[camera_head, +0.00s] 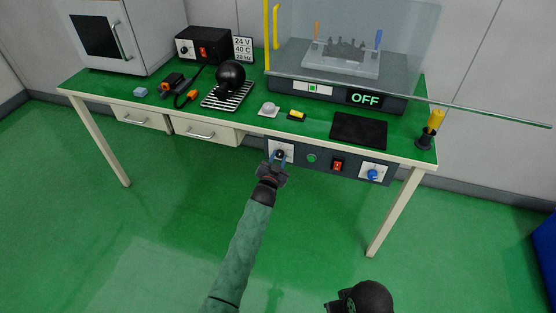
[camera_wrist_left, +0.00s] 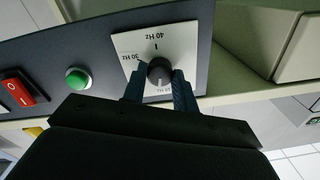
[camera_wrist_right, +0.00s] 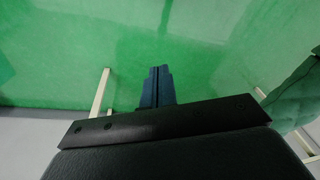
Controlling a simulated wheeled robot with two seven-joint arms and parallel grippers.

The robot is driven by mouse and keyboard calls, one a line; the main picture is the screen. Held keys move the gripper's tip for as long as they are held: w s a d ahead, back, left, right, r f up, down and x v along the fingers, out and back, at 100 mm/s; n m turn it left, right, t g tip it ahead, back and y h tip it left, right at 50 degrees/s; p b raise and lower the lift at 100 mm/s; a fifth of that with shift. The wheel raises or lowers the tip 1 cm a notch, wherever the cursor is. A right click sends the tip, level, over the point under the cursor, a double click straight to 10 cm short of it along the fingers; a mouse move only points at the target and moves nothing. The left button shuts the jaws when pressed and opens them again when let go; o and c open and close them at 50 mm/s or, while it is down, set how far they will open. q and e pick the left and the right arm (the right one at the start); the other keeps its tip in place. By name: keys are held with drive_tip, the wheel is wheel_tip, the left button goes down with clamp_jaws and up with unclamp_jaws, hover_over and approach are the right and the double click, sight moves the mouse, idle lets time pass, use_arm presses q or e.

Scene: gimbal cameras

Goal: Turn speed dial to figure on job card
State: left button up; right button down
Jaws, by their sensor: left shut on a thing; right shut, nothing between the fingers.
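The speed dial (camera_wrist_left: 160,69) is a dark round knob on a white plate (camera_wrist_left: 190,42) on the bench's front panel; it also shows in the head view (camera_head: 280,154). The plate reads 40 Hz and 30 Hz; a third label is partly hidden between my fingers. A pale mark shows on the knob's lower side, towards that label. My left gripper (camera_wrist_left: 157,80) is shut on the dial, one finger on each side. My right gripper (camera_wrist_right: 161,72) is shut and empty, away from the bench.
The panel also carries a green button (camera_head: 311,158), a red rocker switch (camera_head: 338,165) and a blue knob (camera_head: 373,174). Above is a shielded machine with a display (camera_head: 364,99) reading OFF. Drawers (camera_head: 207,132) are left of the dial. The green floor in front is clear.

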use_arm(q)
drive_tip(key=shift+f+m, duration=0.1)
drive_tip(key=shift+m, duration=0.8)
drive_tip(key=m+b, duration=0.1)
drive_tip(key=m, duration=0.1)
drive_tip(key=shift+m, duration=0.4)
drive_tip(key=shift+m+b, duration=0.45)
drive_tip(key=shift+m, duration=1.35)
drive_tip(key=shift+m+b, duration=0.3)
drive_tip(key=shift+m, duration=0.3)
use_arm(e)
drive_tip(key=shift+n+t+y, duration=0.3)
drive_tip(key=shift+t+y, duration=0.2)
drive_tip(key=shift+w+a+f, duration=0.25)
drive_tip(key=shift+a+f, duration=0.4)
drive_tip(key=shift+f, duration=0.05)
drive_tip(key=shift+w+a+f, duration=0.25)
drive_tip(key=shift+a+f, duration=0.35)
drive_tip(key=shift+f, duration=0.15)
drive_tip(key=shift+w+a+f, duration=0.25)
drive_tip(key=shift+a+f, duration=0.4)
drive_tip(key=shift+f, duration=0.05)
use_arm(q)
drive_tip(key=o, duration=0.9)
drive_tip(key=shift+o, duration=0.3)
use_arm(e)
drive_tip(key=shift+d, duration=0.15)
